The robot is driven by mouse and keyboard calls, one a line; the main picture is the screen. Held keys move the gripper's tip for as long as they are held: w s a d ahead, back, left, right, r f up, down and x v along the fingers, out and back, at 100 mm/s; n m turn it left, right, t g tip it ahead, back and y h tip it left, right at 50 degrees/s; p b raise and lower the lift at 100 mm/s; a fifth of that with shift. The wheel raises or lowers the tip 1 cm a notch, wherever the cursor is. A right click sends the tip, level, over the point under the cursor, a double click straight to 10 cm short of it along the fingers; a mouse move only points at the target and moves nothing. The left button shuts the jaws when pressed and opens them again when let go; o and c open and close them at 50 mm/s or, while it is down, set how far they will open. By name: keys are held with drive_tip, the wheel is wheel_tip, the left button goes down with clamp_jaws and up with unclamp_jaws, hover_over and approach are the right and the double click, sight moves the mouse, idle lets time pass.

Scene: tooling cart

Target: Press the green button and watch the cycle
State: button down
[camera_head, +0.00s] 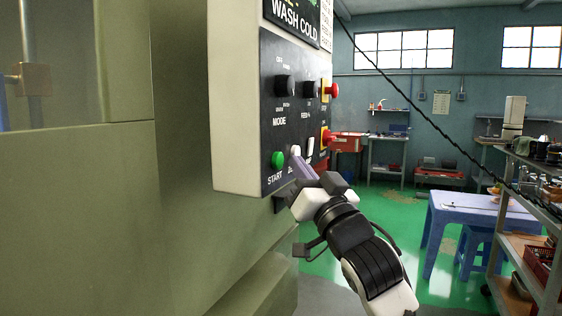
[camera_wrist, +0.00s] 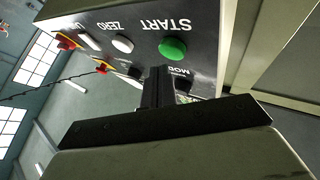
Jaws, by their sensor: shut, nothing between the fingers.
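The green START button (camera_head: 278,158) is at the lower left of the dark control panel (camera_head: 268,105) on the machine. It also shows in the wrist view (camera_wrist: 172,48), upside down, just beyond my fingertips. My gripper (camera_head: 301,166) is shut and empty, with its tips close to the panel's lower edge, to the right of the green button. In the wrist view my closed fingers (camera_wrist: 157,85) point toward the panel and appear apart from the button. Whether they touch the panel cannot be told.
A white ZERO button (camera_wrist: 122,44) sits beside the green one. Black knobs (camera_head: 284,85) and red knobs on yellow plates (camera_head: 331,90) are on the panel. A shelf cart (camera_head: 540,205) and a blue table (camera_head: 475,208) stand at right; green floor lies between.

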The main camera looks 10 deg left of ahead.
drive_tip(key=shift+a, duration=0.1)
idle(0.5)
drive_tip(key=shift+w+a, duration=0.15)
drive_tip(key=shift+a, duration=0.15)
drive_tip(key=shift+w+a, duration=0.15)
drive_tip(key=shift+a, duration=0.55)
idle(1.1)
drive_tip(key=shift+s+d, duration=0.3)
drive_tip(key=shift+d, duration=0.65)
drive_tip(key=shift+s+d+b, duration=0.25)
drive_tip(key=shift+d, duration=0.55)
drive_tip(key=shift+s+d+b, duration=0.25)
drive_tip(key=shift+d, duration=0.55)
drive_tip(key=shift+s+d+b, duration=0.25)
drive_tip(key=shift+d, duration=0.55)
idle(1.9)
